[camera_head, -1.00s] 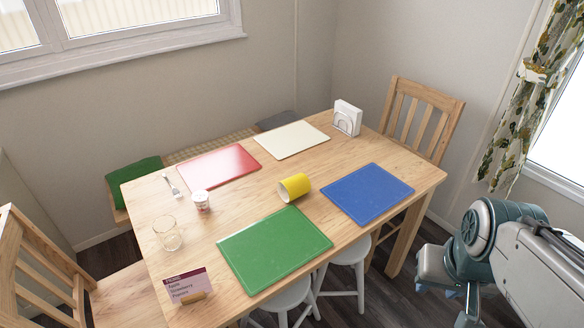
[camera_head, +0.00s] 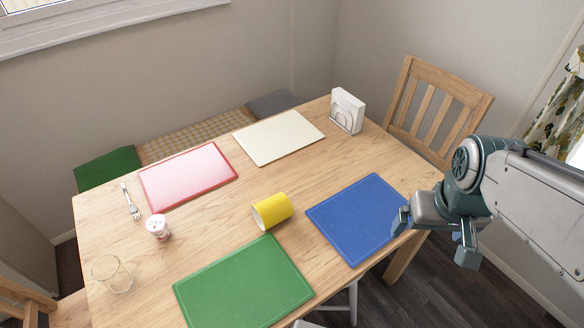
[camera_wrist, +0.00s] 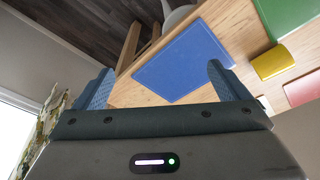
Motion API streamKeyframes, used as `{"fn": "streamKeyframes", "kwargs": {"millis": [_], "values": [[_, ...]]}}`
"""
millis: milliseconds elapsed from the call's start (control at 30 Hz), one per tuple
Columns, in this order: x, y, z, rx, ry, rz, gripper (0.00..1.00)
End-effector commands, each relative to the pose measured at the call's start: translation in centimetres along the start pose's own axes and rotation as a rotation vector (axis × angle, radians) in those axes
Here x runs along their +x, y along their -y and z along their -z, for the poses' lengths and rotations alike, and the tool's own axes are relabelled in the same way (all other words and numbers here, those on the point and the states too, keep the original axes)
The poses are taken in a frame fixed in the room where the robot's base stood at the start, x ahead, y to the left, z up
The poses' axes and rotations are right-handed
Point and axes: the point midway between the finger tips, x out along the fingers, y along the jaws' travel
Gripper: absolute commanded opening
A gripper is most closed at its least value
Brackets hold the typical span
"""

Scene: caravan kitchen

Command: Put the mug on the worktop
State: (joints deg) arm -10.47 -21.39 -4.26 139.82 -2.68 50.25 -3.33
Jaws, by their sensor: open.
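A yellow mug (camera_head: 272,211) lies on its side on the wooden table (camera_head: 200,240), between the green and blue mats, its open end toward the left. Its handle is not visible. It also shows in the wrist view (camera_wrist: 273,62), to the right of my fingers. My gripper (camera_head: 434,238) is open and empty, in the air by the right edge of the table, near the blue mat and well apart from the mug. In the wrist view my gripper's two fingers (camera_wrist: 160,85) are spread wide, with the blue mat seen between them. No worktop can be made out.
Blue (camera_head: 358,218), green (camera_head: 243,285), red (camera_head: 188,177) and white (camera_head: 279,137) mats lie on the table. A glass (camera_head: 112,274), small tub (camera_head: 158,227), fork (camera_head: 130,202) and napkin holder (camera_head: 347,110) stand or lie around. A wooden chair (camera_head: 437,105) is at the far right.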

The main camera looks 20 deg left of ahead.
Motion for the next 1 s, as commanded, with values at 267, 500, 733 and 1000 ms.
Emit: {"fn": "streamKeyframes", "kwargs": {"millis": [267,500,733,1000], "values": [[3.0,4.7,4.8,-0.403,0.097,-0.008,0.95],[6.1,9.8,7.8,-0.75,0.165,-0.065,0.95],[9.2,16.0,9.6,-1.109,0.221,-0.168,0.95],[12.1,24.8,10.1,-1.564,0.261,-0.364,0.95]]}}
